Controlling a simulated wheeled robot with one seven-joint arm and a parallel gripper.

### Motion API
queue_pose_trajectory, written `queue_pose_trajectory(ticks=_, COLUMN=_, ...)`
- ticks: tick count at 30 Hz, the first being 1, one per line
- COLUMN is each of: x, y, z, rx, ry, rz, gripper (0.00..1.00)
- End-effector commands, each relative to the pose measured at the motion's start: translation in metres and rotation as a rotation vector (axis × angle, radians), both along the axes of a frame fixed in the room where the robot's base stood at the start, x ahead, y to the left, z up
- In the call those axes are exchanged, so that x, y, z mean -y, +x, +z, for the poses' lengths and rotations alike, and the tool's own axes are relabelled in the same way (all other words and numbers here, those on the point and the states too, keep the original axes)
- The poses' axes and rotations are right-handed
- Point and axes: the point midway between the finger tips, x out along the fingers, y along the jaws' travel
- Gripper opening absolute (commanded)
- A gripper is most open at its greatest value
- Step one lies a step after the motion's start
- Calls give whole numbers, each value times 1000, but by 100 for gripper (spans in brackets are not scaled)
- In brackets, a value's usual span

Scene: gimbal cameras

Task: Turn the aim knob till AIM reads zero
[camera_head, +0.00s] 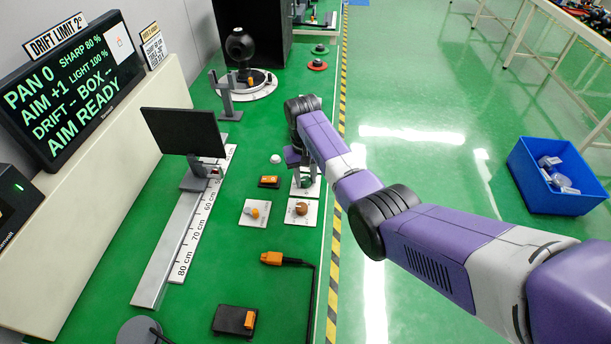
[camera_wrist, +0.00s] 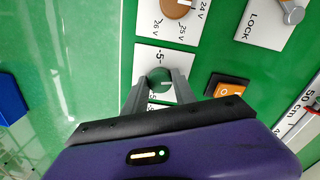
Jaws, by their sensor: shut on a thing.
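The aim knob is a round green knob (camera_wrist: 159,80) with a pale pointer line, on a white plate (camera_wrist: 147,54) marked -5 at one end. My gripper (camera_wrist: 160,88) has its two grey fingers on either side of the knob and is shut on it. In the head view my gripper (camera_head: 304,172) is over the knob's plate (camera_head: 306,190) near the bench's right edge, and the arm and fingers hide most of the knob. The black display (camera_head: 66,88) reads PAN 0, AIM +1, SHARP 80 %, LIGHT 100 % and AIM READY.
Beside the plate are a brown knob (camera_head: 301,208) on a voltage scale, an orange switch (camera_head: 269,181) and a LOCK plate (camera_wrist: 268,25). A dark screen (camera_head: 185,131) stands on a rail with a centimetre scale (camera_head: 200,222). A blue bin (camera_head: 557,178) sits on the floor at right.

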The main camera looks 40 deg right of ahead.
Motion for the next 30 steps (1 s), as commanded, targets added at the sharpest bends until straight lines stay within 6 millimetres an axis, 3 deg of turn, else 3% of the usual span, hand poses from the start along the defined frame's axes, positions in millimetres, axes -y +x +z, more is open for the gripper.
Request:
queue_pose_trajectory(ticks=15, x=1, y=0, z=2, rx=3, ry=-2, rz=355, gripper=0)
queue_pose_trajectory(ticks=30, x=1, y=1, z=1, rx=4, ry=-3, rz=444, gripper=0)
